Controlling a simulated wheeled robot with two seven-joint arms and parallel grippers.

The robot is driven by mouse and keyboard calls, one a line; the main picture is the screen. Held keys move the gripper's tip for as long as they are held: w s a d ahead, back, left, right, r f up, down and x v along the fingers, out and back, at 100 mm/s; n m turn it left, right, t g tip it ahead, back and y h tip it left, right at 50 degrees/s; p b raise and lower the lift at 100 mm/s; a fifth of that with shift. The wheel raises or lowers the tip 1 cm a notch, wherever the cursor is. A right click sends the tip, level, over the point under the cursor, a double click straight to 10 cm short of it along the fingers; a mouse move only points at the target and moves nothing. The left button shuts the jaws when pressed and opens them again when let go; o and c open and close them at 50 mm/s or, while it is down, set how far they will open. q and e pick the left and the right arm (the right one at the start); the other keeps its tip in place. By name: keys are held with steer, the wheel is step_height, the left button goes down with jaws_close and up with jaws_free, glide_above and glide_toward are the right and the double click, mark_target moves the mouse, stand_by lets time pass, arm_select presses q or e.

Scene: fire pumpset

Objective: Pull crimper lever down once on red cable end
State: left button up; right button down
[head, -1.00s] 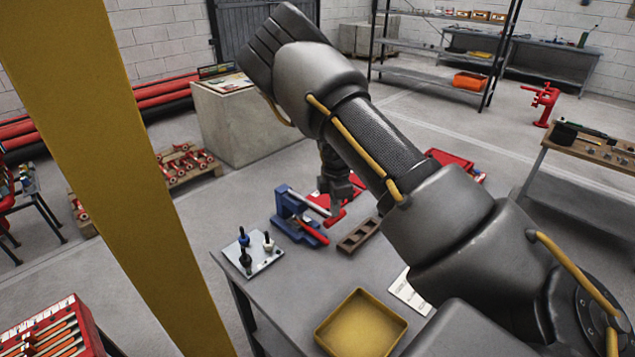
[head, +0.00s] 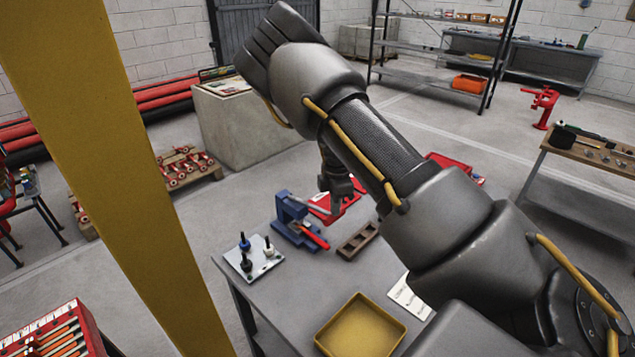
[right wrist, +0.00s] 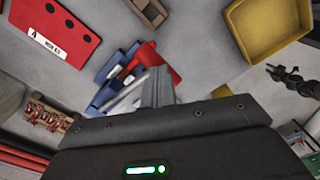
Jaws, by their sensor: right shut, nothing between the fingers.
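The blue bench crimper (head: 291,212) stands on the grey table, with a grey lever ending in a red grip (head: 346,204). A red cable end (head: 314,237) lies low at the crimper's front right. My right gripper (head: 337,198) is shut and empty, close by the lever's red grip; contact is unclear. The right wrist view shows my right gripper's fingers (right wrist: 156,88) just beside the red grip (right wrist: 160,65), with the blue crimper (right wrist: 108,67) to the left. The fingers hide part of the lever there. My left gripper is not in view.
A brown divided tray (head: 358,240), a yellow tray (head: 360,325) and a plate with several posts (head: 253,260) sit near the crimper. Table between the plate and yellow tray is bare.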

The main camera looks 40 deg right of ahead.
step_height(320, 180, up, 12)
steer(key=p, duration=0.8)
steer(key=shift+r, duration=0.25)
steer(key=shift+s+f, duration=0.1)
